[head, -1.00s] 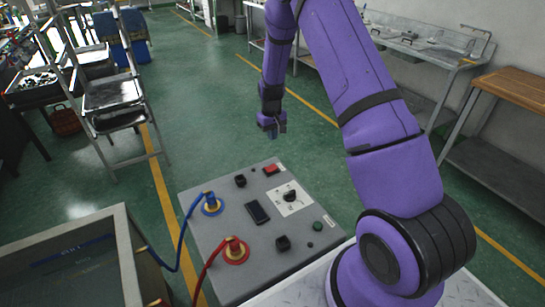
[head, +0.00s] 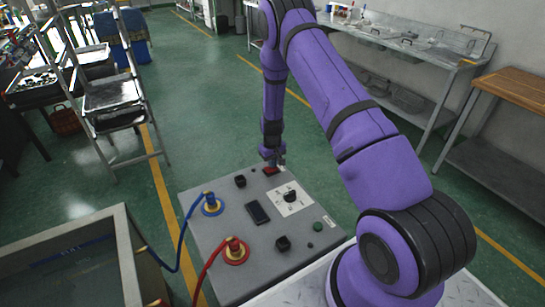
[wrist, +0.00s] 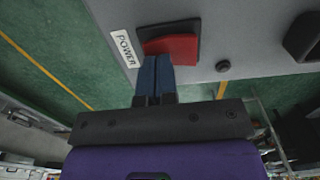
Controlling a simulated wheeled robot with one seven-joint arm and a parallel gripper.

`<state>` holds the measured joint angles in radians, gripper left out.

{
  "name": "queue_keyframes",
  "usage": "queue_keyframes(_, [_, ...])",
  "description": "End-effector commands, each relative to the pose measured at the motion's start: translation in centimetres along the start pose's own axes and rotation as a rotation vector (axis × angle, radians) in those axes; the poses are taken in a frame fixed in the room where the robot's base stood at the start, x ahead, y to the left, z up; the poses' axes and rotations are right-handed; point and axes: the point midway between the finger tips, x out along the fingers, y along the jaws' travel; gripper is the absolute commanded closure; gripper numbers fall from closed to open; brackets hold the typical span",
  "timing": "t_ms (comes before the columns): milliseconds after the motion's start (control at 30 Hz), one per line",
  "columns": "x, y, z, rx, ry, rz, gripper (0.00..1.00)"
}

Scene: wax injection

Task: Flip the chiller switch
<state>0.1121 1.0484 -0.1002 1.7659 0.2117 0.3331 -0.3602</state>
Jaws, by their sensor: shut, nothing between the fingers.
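The chiller is a grey box with a control panel (head: 226,233) on top. A red rocker switch (head: 270,170) sits near the panel's far edge; in the wrist view the red switch (wrist: 172,47) has a black frame and a "POWER" label (wrist: 125,48) beside it. My gripper (head: 277,163) is at the switch in the head view and partly covers it. In the wrist view my gripper (wrist: 156,60) has its two fingers together and empty, with the tips at the edge of the red rocker. I cannot tell whether they touch it.
The panel also carries a black rotary knob (head: 290,196), a dark display (head: 258,212), black knobs, a green button (head: 318,227), and blue (head: 212,204) and red (head: 236,250) hose fittings. A glass-topped tank (head: 80,265) stands at the left. Green floor lies open beyond the panel.

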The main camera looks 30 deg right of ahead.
Motion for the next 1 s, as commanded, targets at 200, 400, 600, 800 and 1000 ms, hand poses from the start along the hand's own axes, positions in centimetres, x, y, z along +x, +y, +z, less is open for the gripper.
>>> queue_keyframes(200, [0.24, 0.01, 0.0, 0.0, 0.0, 0.0, 1.0])
queue_keyframes(400, [0.26, 0.04, 0.02, 0.001, 0.0, -0.002, 1.0])
queue_keyframes(600, [0.57, 0.05, 0.09, 0.001, -0.003, -0.03, 1.0])
queue_keyframes(800, [0.58, -0.02, 0.11, 0.0, -0.004, -0.029, 1.0])
queue_keyframes(1000, [0.38, -0.56, 0.1, -0.001, -0.004, -0.03, 1.0])
